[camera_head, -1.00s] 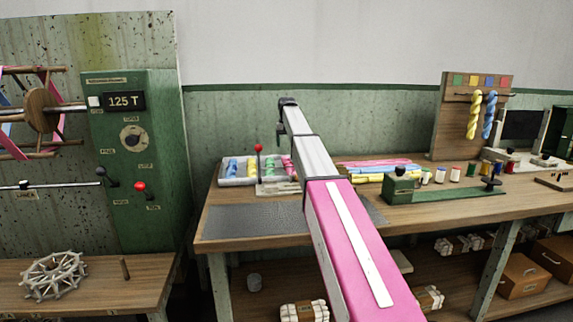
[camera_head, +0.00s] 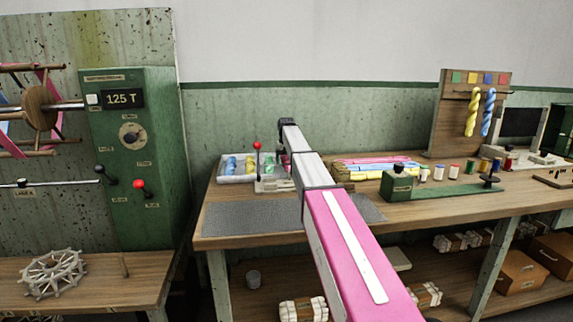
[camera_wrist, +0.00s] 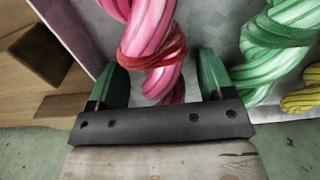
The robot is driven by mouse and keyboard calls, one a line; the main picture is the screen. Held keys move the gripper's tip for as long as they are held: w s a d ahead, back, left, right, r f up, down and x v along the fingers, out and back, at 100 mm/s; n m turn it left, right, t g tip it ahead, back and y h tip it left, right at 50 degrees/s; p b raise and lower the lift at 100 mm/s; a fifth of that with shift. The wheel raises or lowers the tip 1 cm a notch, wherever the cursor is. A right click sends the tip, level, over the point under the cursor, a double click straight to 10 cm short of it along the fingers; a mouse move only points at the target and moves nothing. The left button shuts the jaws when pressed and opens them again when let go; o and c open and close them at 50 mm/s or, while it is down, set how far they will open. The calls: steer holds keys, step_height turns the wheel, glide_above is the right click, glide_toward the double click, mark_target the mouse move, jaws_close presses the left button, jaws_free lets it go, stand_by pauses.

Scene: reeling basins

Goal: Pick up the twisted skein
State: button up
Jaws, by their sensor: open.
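A pink twisted skein with a red tie (camera_wrist: 152,55) fills the middle of the wrist view. My gripper (camera_wrist: 160,82) is open, with one green finger on each side of the skein. I cannot tell whether either finger touches it. A green twisted skein (camera_wrist: 272,50) lies to the right of the right finger, and the end of a yellow one (camera_wrist: 300,101) shows at the right edge.
The skeins lie in a pale tray (camera_head: 222,170) on the wooden bench. A red-knobbed lever (camera_head: 257,146) stands at its front. A green tool (camera_head: 440,188), small spools and a board with hanging skeins (camera_head: 452,115) are to the right. The grey mat (camera_head: 240,217) is clear.

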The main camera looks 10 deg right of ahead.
steer(key=c, duration=1)
